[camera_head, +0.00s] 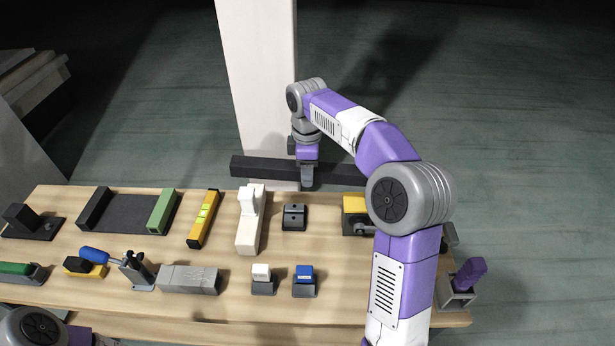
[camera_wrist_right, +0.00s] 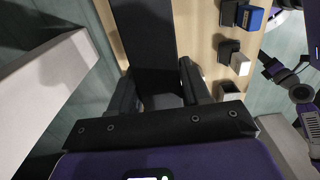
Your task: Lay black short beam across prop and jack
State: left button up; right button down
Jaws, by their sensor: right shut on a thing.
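The black beam (camera_head: 258,168) lies level from left to right, beyond the table's far edge and in front of the pale post. My right gripper (camera_head: 307,182) comes down on it and is shut on it, with beam showing on both sides. In the right wrist view the beam (camera_wrist_right: 146,45) runs up the picture between the two fingers (camera_wrist_right: 157,90). My right forearm hides its right end in the head view. I cannot tell for certain which pieces are the prop and the jack; a yellow and grey piece (camera_head: 354,204) is partly behind my right arm. My left gripper is out of view.
The wooden table (camera_head: 330,262) holds a white upright piece (camera_head: 249,225), a yellow level (camera_head: 202,218), a dark tray with a green bar (camera_head: 161,212), a black block (camera_head: 294,217), and small white and blue blocks (camera_head: 304,281). The pale post (camera_head: 258,70) stands close behind the beam.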

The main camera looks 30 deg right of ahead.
jog(key=shift+r, duration=0.35)
notch_tip(320, 180, down, 7)
jog(key=w+b, duration=0.1)
jog(key=shift+w+d+g+h, duration=0.2)
jog(key=shift+g+h, duration=0.1)
jog(key=shift+h, duration=0.1)
jog(key=shift+f, duration=0.1)
dwell(0.4)
dwell(0.3)
dwell(0.4)
jog(key=shift+p, duration=0.5)
jog(key=shift+s+f+b, duration=0.1)
jog(key=shift+f+b, duration=0.3)
jog(key=shift+f, duration=0.3)
dwell(0.8)
